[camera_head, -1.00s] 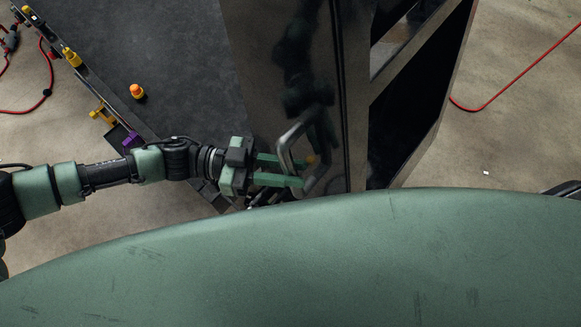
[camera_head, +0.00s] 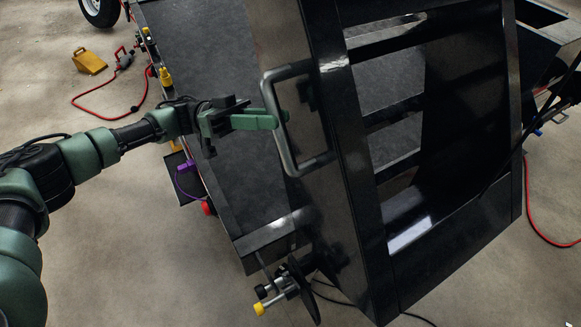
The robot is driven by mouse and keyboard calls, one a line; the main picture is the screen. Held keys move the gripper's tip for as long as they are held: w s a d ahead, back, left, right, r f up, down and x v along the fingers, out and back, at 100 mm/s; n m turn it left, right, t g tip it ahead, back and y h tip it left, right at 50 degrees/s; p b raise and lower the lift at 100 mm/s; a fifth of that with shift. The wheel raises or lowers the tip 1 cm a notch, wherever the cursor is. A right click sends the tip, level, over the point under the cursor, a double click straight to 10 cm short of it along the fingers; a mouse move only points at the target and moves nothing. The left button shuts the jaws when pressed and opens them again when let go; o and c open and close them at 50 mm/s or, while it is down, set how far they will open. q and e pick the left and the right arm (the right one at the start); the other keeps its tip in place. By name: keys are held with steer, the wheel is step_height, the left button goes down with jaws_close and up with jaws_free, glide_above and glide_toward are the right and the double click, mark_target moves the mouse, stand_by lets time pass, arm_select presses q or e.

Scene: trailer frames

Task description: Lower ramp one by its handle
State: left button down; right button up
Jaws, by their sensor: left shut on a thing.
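Ramp one (camera_head: 366,220) is a glossy black panel with open slots, standing steeply tilted at the end of the dark trailer deck. Its grey metal handle (camera_head: 280,139) is a U-shaped bar on the side facing my left arm. My left gripper (camera_head: 277,119), with green fingers, comes in from the left and is shut on the handle's long bar. The fingertips overlap the bar, and part of the grip is hidden. My right gripper is not in view.
The trailer deck (camera_head: 196,52) lies behind the ramp. A latch with a yellow knob (camera_head: 258,309) sits at its lower corner. A yellow chock (camera_head: 89,62) and red cables lie on the concrete floor (camera_head: 130,270), which is clear at lower left.

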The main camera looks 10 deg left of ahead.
arm_select(q)
steer(key=w+a+f+n+h+b, duration=0.1)
steer(key=w+a+f+b, duration=0.1)
steer(key=w+a+b, duration=0.3)
steer(key=w+b, duration=0.2)
steer(key=b, duration=0.1)
steer(key=shift+f+n+t, duration=0.3)
steer(key=shift+f, duration=0.1)
steer(key=shift+d, duration=0.1)
steer(key=c, duration=1.5)
jaws_free()
steer(key=shift+d, duration=0.15)
steer(key=shift+w+d+r, duration=0.1)
steer(key=shift+d+r, duration=0.05)
steer(key=shift+r, duration=0.1)
steer(key=shift+a+r, duration=0.1)
steer(key=shift+a, duration=0.1)
